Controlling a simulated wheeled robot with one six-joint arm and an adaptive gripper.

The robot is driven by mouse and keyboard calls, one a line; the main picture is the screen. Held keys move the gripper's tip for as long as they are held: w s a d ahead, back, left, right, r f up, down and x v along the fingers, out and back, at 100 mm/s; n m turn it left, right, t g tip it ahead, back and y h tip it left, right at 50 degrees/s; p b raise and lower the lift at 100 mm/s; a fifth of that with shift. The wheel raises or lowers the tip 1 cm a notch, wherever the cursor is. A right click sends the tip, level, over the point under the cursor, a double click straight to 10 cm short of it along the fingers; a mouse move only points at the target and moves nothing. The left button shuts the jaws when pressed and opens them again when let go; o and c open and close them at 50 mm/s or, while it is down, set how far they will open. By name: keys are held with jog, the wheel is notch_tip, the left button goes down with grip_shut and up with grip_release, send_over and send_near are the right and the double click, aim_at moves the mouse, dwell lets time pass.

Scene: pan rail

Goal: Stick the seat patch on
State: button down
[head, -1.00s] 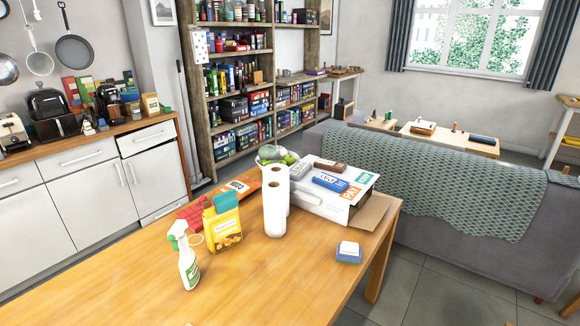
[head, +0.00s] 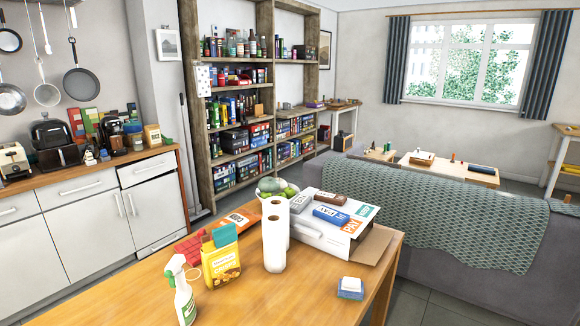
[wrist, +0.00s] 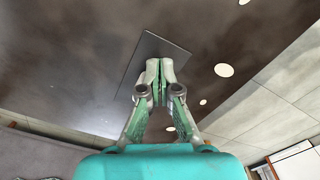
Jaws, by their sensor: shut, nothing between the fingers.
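My gripper (wrist: 160,68) is shut and empty in the wrist view; its fingertips meet in front of a dark surface (wrist: 80,60). A thin, dark grey rectangular piece (wrist: 150,48) lies against that surface, just beyond the fingertips, and may be the seat patch. The fingers hide part of its lower edge. I cannot tell whether it is stuck down or only resting there, nor whether the dark surface is a seat. My gripper is not in the head view, and neither a patch nor a seat to be patched can be made out there.
White round spots (wrist: 223,70) dot the dark surface; pale tiles (wrist: 285,80) lie beside it. In the head view a wooden table (head: 120,306) holds a spray bottle (head: 182,298), paper rolls (head: 275,240) and a white box (head: 335,250). A grey sofa (head: 425,275) stands behind it.

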jog(key=shift+f, duration=0.9)
dwell(0.8)
jog(key=shift+r, duration=3)
